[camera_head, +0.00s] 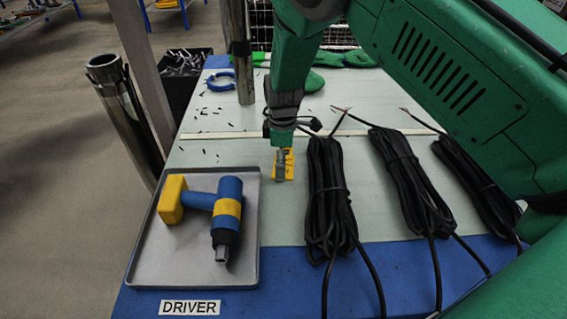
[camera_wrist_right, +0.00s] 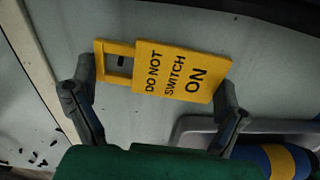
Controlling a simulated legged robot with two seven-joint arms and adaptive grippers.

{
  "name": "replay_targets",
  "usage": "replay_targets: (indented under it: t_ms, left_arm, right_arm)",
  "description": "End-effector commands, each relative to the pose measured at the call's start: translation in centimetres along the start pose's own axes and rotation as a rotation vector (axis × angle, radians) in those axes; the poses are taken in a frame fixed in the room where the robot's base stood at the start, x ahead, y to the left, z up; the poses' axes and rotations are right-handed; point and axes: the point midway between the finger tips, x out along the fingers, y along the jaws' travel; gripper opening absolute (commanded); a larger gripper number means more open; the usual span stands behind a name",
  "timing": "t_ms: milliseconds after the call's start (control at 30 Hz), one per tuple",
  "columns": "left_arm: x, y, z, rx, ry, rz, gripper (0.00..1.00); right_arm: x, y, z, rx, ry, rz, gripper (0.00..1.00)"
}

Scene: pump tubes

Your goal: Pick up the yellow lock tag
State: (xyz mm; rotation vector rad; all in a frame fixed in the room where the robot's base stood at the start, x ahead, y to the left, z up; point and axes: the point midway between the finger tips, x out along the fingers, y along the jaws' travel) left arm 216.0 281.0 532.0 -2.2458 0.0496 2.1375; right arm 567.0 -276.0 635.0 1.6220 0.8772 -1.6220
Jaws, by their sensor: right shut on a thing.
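The yellow lock tag (camera_head: 288,163) is at the middle of the pale work table, just left of the nearest black cable bundle. In the right wrist view the tag (camera_wrist_right: 180,72) lies face to the camera, reading "DO NOT SWITCH ON", with a rectangular slot at its left end. My right gripper (camera_head: 283,160) points down and is shut on the tag. In the wrist view its two fingers (camera_wrist_right: 155,82) press on the tag's opposite ends. I cannot tell whether the tag touches the table. My left gripper is not in view.
A grey tray (camera_head: 165,270) holding a blue and yellow driver (camera_head: 226,212) stands at the front left, beside a "DRIVER" label (camera_head: 190,307). Black cable bundles (camera_head: 328,195) lie to the right. A metal post (camera_head: 242,60) and green gloves (camera_head: 345,59) are at the back.

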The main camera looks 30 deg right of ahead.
Motion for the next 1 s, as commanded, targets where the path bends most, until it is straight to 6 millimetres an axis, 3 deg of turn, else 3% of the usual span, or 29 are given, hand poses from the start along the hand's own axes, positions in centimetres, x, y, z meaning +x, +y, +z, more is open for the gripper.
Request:
replay_targets:
  t_ms: [267, 767, 1000]
  left_arm:
    - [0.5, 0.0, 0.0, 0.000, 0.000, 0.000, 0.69]
    - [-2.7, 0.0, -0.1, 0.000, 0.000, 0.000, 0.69]
    - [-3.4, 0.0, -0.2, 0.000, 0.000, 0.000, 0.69]
  right_arm:
    - [-0.3, 0.0, 0.0, 0.000, -0.001, 0.000, 0.61]
    - [-8.1, -0.1, -0.6, -0.001, 0.001, 0.001, 0.61]
    - [-7.6, -0.8, -6.5, -0.007, 0.000, 0.001, 0.60]
